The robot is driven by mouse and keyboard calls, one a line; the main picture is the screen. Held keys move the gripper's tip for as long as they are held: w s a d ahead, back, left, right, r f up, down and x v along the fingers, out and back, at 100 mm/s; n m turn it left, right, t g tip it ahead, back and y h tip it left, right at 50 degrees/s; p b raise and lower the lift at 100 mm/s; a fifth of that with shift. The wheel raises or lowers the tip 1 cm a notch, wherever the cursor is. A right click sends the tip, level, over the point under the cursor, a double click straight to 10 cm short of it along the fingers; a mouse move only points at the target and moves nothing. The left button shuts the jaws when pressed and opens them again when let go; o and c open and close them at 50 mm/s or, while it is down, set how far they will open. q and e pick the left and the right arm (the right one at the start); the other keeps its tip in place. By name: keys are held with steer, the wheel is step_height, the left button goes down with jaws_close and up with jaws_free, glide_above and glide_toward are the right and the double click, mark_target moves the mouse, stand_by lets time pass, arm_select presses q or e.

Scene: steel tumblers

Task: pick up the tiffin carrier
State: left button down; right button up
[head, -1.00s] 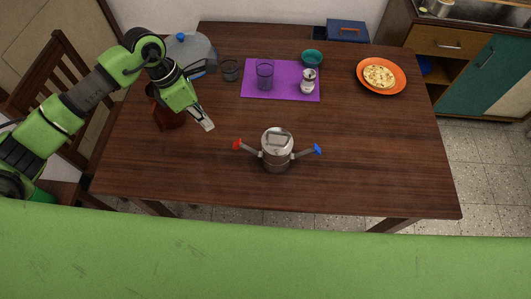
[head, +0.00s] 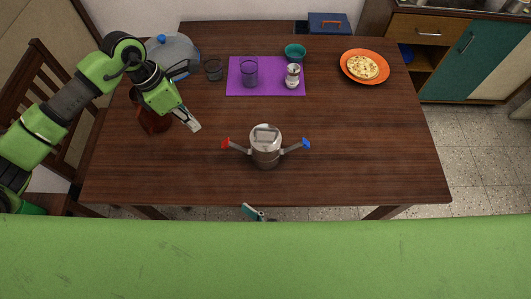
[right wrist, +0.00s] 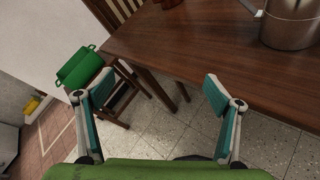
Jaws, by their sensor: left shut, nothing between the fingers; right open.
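The steel tiffin carrier (head: 265,150) stands upright near the table's front middle, with a handle on its lid and two side arms spread out, a red tip at left and a blue tip at right. Part of it shows at the top right of the right wrist view (right wrist: 290,28). My left gripper (head: 194,126) is shut and empty, above the table to the left of the carrier. My right gripper (right wrist: 157,88) is open and empty, apart from the carrier. In the head view only a fingertip of it (head: 252,212) shows, by the table's front edge.
A purple mat (head: 265,90) holds a glass (head: 249,74) and a shaker (head: 292,76). A teal bowl (head: 295,52) and an orange plate (head: 350,70) with flatbread are farther back. A brown jug (head: 152,118) is beside my left arm. The table around the carrier is clear.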

mark_target(275, 160)
steer(key=w+d+t+h, duration=0.1)
steer(key=w+d, duration=0.3)
steer(key=d, duration=0.1)
steer(key=w+d+t+h, duration=0.1)
steer(key=w+d+h, duration=0.1)
steer(key=w+d, duration=0.2)
steer(key=w+d+t+h, duration=0.1)
steer(key=w+d+h, duration=0.1)
steer(key=d, duration=0.4)
steer(key=shift+w+f+n, duration=0.2)
steer(key=shift+w, duration=0.25)
steer(key=shift+w+f+n, duration=0.2)
steer(key=shift+w, duration=0.25)
steer(key=shift+h, duration=0.4)
steer(key=x, duration=0.6)
steer(key=shift+w+d, duration=0.2)
steer(key=shift+d, duration=0.05)
steer(key=shift+a+x, duration=0.15)
steer(key=shift+x, duration=1.25)
steer(key=shift+a+x, duration=0.15)
steer(key=shift+x, duration=1.3)
steer(key=shift+s+f, duration=0.1)
steer(key=shift+s, duration=0.1)
steer(key=shift+c, duration=0.3)
